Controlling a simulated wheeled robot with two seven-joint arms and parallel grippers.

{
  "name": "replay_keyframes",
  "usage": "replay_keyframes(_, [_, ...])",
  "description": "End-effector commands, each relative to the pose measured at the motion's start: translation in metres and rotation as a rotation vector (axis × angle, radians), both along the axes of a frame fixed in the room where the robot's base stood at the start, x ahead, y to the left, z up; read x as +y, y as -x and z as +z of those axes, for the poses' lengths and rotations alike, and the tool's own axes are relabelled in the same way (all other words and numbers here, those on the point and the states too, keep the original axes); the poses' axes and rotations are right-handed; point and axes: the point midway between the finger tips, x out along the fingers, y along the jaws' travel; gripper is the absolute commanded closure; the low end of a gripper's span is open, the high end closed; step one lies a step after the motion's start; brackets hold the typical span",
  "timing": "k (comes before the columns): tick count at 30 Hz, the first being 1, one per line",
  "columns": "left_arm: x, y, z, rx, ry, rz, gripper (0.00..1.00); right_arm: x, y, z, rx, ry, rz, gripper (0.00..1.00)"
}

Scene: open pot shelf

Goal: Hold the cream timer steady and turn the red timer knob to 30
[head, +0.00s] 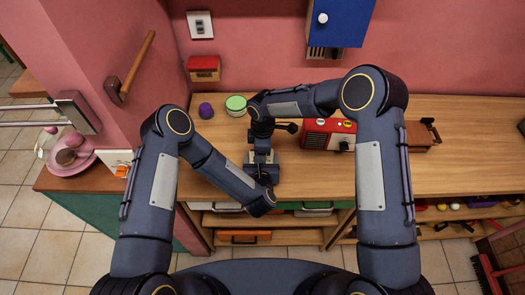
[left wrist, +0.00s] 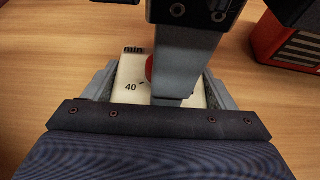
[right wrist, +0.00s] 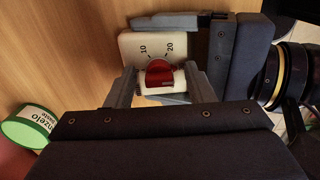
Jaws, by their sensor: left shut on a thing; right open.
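The cream timer (right wrist: 140,42) lies on the wooden counter, dial up, in the right wrist view; it also shows in the left wrist view (left wrist: 126,88). My left gripper (left wrist: 157,92) is shut on the timer, one finger on each side. The red knob (right wrist: 158,74) sits on the dial, with 10 and 20 readable beyond it; 40 is readable in the left wrist view. My right gripper (right wrist: 160,84) is open above the timer, its fingers on either side of the knob, apparently with gaps. Which number the knob points at is unclear. In the head view my grippers hide the timer.
A red radio (head: 316,139) stands on the counter to the right. A tin with a green lid (head: 236,102) and a purple object (head: 206,110) stand to the left. A wooden box (head: 420,138) is farther right. The counter just left of the timer is clear.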

Motion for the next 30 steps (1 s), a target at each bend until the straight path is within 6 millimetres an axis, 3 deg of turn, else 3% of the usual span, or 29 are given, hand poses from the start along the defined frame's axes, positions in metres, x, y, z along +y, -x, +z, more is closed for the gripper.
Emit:
replay_keyframes(5, [0.002,0.002,-0.004,0.011,-0.005,0.002,0.51,0.0,-0.001,0.015,-0.005,-0.002,-0.001,0.52])
replay_keyframes(18, [0.002,0.002,-0.004,0.01,-0.005,0.002,0.51,-0.001,-0.001,0.102,-0.004,-0.001,0.001,0.52])
replay_keyframes(24, [0.002,0.002,-0.004,0.01,-0.005,0.002,0.51,-0.002,-0.001,0.119,-0.002,-0.001,-0.001,0.52])
replay_keyframes(30, [0.002,0.002,-0.004,0.01,-0.005,0.002,0.51,-0.002,-0.001,0.12,-0.001,-0.001,-0.001,0.52])
